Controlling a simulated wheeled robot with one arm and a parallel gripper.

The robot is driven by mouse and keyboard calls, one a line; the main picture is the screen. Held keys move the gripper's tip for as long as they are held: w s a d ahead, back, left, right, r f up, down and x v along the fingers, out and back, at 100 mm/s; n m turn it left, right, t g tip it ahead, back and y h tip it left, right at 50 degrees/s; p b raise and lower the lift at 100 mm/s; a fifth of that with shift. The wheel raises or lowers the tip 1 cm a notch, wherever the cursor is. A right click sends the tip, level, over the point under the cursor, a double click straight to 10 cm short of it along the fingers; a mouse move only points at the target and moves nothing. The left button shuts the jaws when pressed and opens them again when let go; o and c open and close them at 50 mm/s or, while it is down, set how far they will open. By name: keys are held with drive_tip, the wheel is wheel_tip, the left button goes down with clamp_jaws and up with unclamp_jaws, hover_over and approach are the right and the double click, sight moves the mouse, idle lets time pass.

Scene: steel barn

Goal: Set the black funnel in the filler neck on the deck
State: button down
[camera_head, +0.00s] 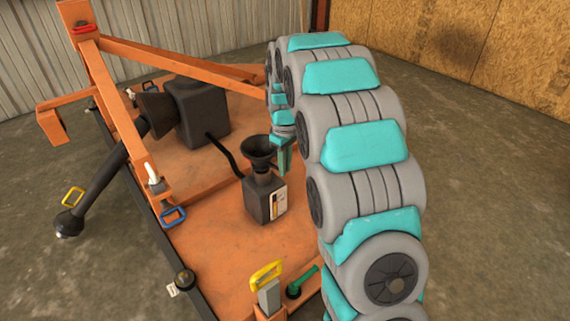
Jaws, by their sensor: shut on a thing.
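The black funnel (259,150) is upright with its wide mouth facing up. It is at the top of a dark box-shaped can (262,203) with a pale label, on the orange deck (226,262). The funnel's lower end overlaps the can's top, where a neck would be; I cannot tell whether the spout is inside or just above it. My teal gripper (279,153) is at the right side of the funnel and shut on it. My arm hides part of the fingers and the deck behind.
A large dark gearbox (203,113) with a black hose stands behind left. Orange frame bars (125,130) rise at the left. A yellow handle (266,274) and green-handled part (303,282) are at the front. Bare deck lies left of the can.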

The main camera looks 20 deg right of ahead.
drive_tip(key=shift+f, duration=0.9)
drive_tip(key=c, duration=0.8)
unclamp_jaws()
wheel_tip(320, 180, up, 8)
drive_tip(key=shift+f+b, duration=0.1)
drive_tip(key=shift+b, duration=0.2)
